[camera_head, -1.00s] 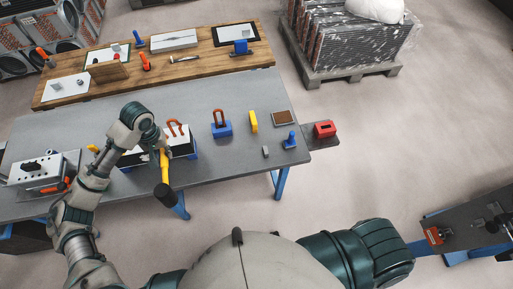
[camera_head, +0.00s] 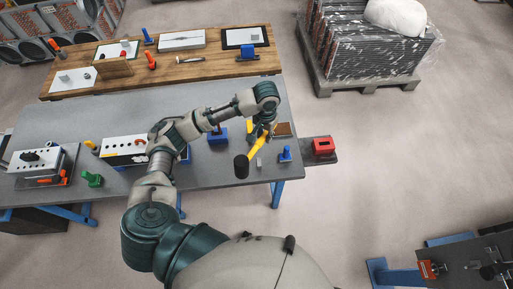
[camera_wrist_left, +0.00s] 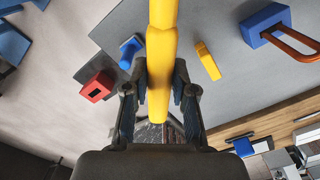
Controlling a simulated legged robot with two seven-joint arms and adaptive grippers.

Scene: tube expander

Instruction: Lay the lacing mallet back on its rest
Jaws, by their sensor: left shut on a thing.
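The lacing mallet has a yellow handle (camera_head: 256,147) and a black head (camera_head: 241,165). My left gripper (camera_head: 264,130) is shut on the handle, above the right part of the grey table. The head hangs toward the table's front edge. In the left wrist view the handle (camera_wrist_left: 160,45) runs up between the fingers (camera_wrist_left: 160,90), and the head is out of frame. The frames do not make clear which thing is the mallet's rest. My right gripper is not in view.
Near the mallet are a brown pad (camera_head: 284,129), a blue stand (camera_head: 285,154), a small grey block (camera_head: 259,162) and a blue block with an orange loop (camera_wrist_left: 265,25). A red block (camera_head: 323,146) sits on a side shelf.

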